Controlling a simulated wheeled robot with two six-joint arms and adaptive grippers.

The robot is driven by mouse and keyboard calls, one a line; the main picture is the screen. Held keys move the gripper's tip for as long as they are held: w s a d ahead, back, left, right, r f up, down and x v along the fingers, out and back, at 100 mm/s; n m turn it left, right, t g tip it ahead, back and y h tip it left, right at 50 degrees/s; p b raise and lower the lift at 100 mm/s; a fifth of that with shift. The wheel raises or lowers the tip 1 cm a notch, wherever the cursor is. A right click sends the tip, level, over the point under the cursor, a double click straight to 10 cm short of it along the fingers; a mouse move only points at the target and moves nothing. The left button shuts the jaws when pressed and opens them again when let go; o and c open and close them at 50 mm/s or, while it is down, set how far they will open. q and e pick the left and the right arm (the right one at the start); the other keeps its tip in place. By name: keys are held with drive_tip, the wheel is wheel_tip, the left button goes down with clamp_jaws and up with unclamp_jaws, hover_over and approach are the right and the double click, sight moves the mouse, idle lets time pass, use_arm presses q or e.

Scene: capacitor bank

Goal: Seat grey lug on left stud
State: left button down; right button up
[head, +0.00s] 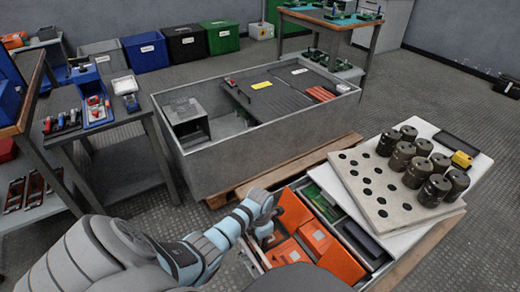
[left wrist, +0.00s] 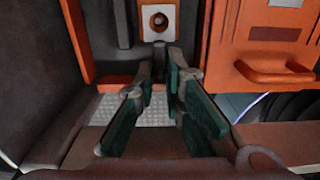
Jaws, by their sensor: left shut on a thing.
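My left gripper (head: 264,222) reaches into the left side of the open cabinet with orange panels (head: 330,254). In the left wrist view the green-padded fingers of this gripper (left wrist: 163,68) are closed together on a narrow dark grey piece (left wrist: 159,60), most likely the grey lug, largely hidden between the tips. Just beyond the fingertips is a pale square plate (left wrist: 147,31) with a dark round centre, against orange. I cannot tell whether the held piece touches this plate, or whether the round centre is the left stud. My right gripper is not in view.
An orange panel with a handle (left wrist: 275,72) stands close right of the fingers, and a dark wall (left wrist: 30,60) is at left. A pale board with holes (head: 368,203) carries several dark cans (head: 412,170). A grey crate (head: 250,155) stands behind the cabinet.

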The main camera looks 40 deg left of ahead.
use_arm(q)
drive_tip(key=shift+s+f, duration=0.15)
drive_tip(key=shift+f, duration=0.05)
idle(0.3)
drive_tip(key=shift+p, duration=0.35)
drive_tip(key=shift+s, duration=0.1)
drive_tip(key=shift+a+p, duration=0.1)
drive_tip(key=shift+p, duration=0.25)
